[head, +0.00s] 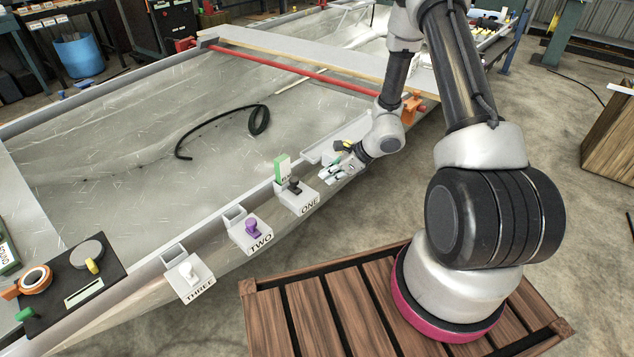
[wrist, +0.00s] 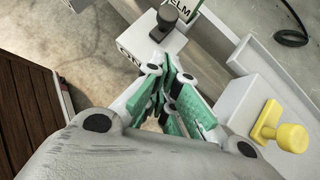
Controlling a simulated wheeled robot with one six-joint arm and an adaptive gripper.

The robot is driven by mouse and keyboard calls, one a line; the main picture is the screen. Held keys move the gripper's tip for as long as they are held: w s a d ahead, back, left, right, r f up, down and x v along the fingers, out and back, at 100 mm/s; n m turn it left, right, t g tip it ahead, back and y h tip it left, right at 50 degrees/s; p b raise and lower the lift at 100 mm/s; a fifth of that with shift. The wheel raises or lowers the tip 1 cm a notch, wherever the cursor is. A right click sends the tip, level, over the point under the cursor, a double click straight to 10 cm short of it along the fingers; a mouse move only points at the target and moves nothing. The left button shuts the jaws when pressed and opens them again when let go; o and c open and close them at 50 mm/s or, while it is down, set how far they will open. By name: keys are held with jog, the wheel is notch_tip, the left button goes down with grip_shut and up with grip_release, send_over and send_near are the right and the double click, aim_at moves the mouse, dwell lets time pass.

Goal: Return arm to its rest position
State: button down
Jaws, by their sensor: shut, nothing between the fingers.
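My gripper (head: 330,173) is at the hull's near edge in the head view, just right of the station marked ONE (head: 297,203). In the wrist view my gripper (wrist: 172,85) has its green-padded fingers together, with nothing between them. The dark-handled piece (wrist: 172,22) on station ONE is just beyond the fingertips. A yellow-handled piece (wrist: 284,130) on a pale block is to the right of the fingers. My arm reaches from the wooden-slatted base over to the hull edge, bent at the elbow.
A green card (head: 281,168) stands behind ONE. A black hose (head: 258,120) lies in the hull (head: 110,130). A red bar (head: 295,70) crosses it. A black panel (head: 75,283) is at left.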

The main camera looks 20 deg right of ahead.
jog(key=v, duration=0.5)
jog(key=shift+s+r, duration=0.1)
jog(key=shift+r, duration=0.1)
jog(key=s+n+g+y, duration=0.1)
jog(key=s+n+g, duration=0.2)
jog(key=s+n, duration=0.3)
jog(key=s+d+r+n+t+h, duration=0.1)
jog(key=s+r+n, duration=0.5)
jog(key=r, duration=0.6)
jog(key=s+d+r+n+t+h, duration=0.1)
jog(key=s+d+r+n+h, duration=0.3)
jog(key=r, duration=0.8)
jog(key=s+d+r+n+t+h, duration=0.1)
jog(key=s+d+r+n+h, duration=0.1)
jog(key=s+r+n, duration=0.6)
jog(key=s+r+h, duration=0.1)
jog(key=s+r, duration=0.2)
jog(key=r, duration=0.1)
jog(key=shift+s+d, duration=0.2)
jog(key=shift+d+r, duration=0.15)
